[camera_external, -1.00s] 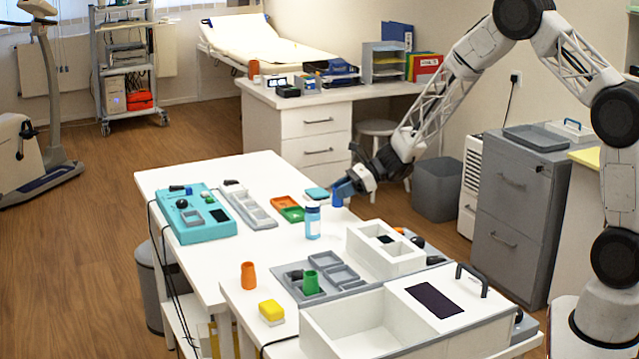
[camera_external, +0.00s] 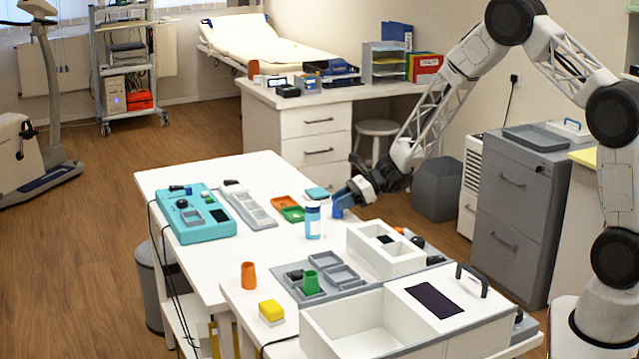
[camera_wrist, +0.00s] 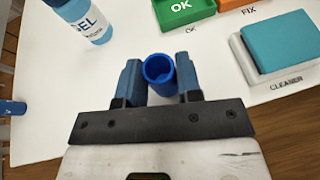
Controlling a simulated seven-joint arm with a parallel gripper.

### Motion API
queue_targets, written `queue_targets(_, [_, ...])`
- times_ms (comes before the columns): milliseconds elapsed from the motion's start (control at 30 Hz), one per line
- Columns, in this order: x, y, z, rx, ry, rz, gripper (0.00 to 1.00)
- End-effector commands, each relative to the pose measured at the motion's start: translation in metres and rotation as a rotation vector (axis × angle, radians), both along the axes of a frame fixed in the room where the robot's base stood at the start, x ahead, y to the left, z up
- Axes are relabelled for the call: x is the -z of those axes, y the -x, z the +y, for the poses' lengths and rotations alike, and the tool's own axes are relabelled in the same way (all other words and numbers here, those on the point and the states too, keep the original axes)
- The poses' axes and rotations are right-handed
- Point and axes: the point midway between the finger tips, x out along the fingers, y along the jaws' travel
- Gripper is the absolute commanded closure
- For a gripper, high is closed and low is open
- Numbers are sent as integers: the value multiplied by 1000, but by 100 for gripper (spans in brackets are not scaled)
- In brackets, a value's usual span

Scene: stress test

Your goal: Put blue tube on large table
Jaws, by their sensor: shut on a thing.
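My gripper (camera_external: 342,203) is low at the right edge of the large white table (camera_external: 255,252). In the wrist view the blue tube (camera_wrist: 158,70) stands between my two blue-grey fingers, its open round end facing the camera. My gripper is shut on it. In the external view the tube cannot be told apart from the bluish fingers. Whether its lower end touches the table cannot be told.
A blue-capped gel bottle (camera_external: 313,221) stands just left of my gripper. Green (camera_external: 292,214) and orange (camera_external: 284,202) trays and a teal-topped cleaner block (camera_wrist: 283,40) are close behind. A white box (camera_external: 385,262) stands in front. Open tabletop lies left of the bottle.

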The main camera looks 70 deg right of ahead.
Motion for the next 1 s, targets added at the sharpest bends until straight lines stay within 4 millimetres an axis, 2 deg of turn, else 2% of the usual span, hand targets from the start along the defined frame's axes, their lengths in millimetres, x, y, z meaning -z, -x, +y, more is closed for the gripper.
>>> queue_targets(100, [3,0,0,0,-1,1,90])
queue_targets(133, [2,0,0,0,-1,1,63])
queue_targets(267, [2,0,0,0,0,0,43])
queue_targets(700, [-1,1,-1,0,0,0,42])
queue_targets(1000, [-12,23,-17,2,-1,-1,42])
